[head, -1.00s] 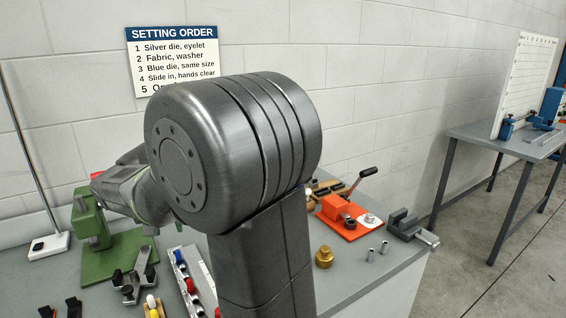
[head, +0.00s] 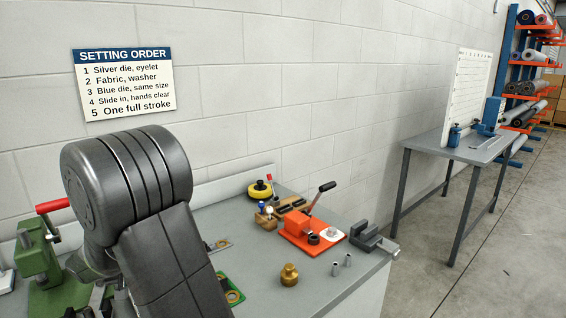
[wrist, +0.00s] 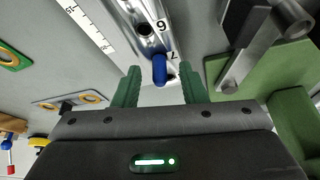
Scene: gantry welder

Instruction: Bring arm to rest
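My gripper (wrist: 161,84) shows in the wrist view with its two green fingers spread apart. Nothing is clamped between them. A blue-capped peg (wrist: 159,70) stands at a metal rail (wrist: 146,38) marked 6 and 7, in line with the gap between the fingers. I cannot tell how far the fingers are from it. In the head view my dark arm rises at the lower left and hides my gripper.
The grey bench (head: 254,218) holds a green press (head: 38,252) at left, an orange tool (head: 311,237), a brass weight (head: 289,275) and a grey vise (head: 372,239). A second table (head: 463,146) stands at right. Bare floor lies beside it.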

